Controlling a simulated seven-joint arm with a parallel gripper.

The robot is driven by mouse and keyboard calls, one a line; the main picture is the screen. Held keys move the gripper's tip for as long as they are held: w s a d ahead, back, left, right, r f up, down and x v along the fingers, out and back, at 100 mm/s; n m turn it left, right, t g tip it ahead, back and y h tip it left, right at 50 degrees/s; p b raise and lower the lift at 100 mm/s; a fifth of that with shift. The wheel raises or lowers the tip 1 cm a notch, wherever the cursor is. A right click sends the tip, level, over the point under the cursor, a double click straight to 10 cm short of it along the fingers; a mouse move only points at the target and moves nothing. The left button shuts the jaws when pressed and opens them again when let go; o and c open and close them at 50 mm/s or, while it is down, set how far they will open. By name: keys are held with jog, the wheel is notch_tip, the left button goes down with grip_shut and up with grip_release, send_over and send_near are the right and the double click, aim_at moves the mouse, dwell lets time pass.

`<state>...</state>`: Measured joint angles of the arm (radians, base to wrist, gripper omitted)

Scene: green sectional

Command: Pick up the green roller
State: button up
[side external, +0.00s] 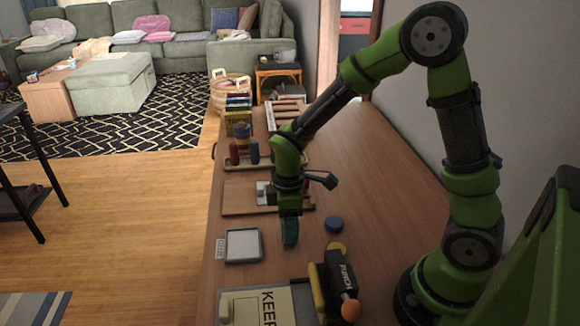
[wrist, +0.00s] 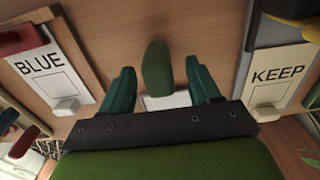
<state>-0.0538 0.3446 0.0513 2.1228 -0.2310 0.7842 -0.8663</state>
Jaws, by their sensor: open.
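The green roller (wrist: 157,68) is a dark green, rounded, elongated piece in the wrist view. It shows in the gap between the two teal fingers of my gripper (wrist: 160,88), partly beyond their tips. A finger is on each side of it, with space between, so my gripper is open and holds nothing. In the side view my gripper (side external: 289,232) points down, low over the wooden table. I cannot pick out the roller for sure in that view; the gripper may hide it.
A white-centred tray (side external: 243,260) lies left of my gripper. A dark blue round piece (side external: 334,224) is to its right. The KEEP board (wrist: 275,77) and the BLUE board (wrist: 40,62) flank the fingers. A black tool with yellow and orange parts (side external: 342,283) lies nearby.

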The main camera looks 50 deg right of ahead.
notch_tip(320, 180, down, 3)
jog(key=shift+d+f, duration=0.1)
jog(key=shift+f, duration=0.05)
jog(key=shift+c, duration=0.3)
jog(key=c, duration=1)
notch_tip(320, 180, up, 10)
jog(key=shift+r, duration=0.1)
